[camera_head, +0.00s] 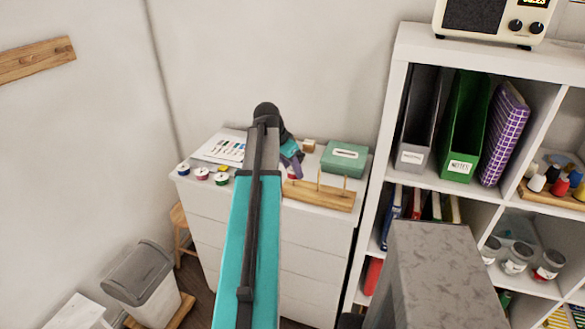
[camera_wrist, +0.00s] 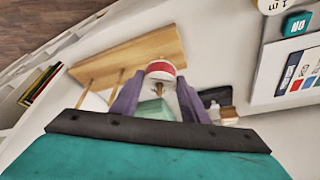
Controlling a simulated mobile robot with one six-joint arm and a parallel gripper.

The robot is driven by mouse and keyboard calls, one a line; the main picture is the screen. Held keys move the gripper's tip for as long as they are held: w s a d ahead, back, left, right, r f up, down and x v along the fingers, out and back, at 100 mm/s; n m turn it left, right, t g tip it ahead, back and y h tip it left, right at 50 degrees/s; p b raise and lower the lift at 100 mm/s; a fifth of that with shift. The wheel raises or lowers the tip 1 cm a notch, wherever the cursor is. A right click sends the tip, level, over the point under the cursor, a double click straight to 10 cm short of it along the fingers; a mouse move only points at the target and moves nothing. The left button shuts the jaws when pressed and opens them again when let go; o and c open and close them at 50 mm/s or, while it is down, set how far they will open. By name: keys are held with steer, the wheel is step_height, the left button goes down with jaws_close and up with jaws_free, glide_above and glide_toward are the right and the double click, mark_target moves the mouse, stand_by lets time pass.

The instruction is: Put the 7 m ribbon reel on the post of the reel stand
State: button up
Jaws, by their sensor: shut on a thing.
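My gripper (camera_wrist: 159,82) has its purple fingers shut on a reel (camera_wrist: 160,69) with a white face and a red band. The print on its face is too small to read. The reel stand (camera_wrist: 128,52) is a wooden board with thin upright posts. Two posts show bare in the wrist view, and the held reel overlaps the board's end beside them. I cannot tell its height above the board. In the head view my gripper (camera_head: 296,163) is at the left end of the stand (camera_head: 325,197), and the reel is mostly hidden.
Several other reels (camera_head: 202,174) stand at the left of the white cabinet top, near a printed sheet (camera_head: 222,149). A green box (camera_head: 345,158) is behind the stand. A tall white shelf (camera_head: 390,120) rises close on the right.

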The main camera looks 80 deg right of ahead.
stand_by(0.3)
steer(key=o, duration=1.1)
steer(key=shift+o, duration=0.2)
steer(key=b+v, duration=0.3)
steer(key=v, duration=1)
steer(key=shift+r, duration=0.35)
steer(key=shift+a, duration=0.1)
steer(key=shift+w, duration=0.15)
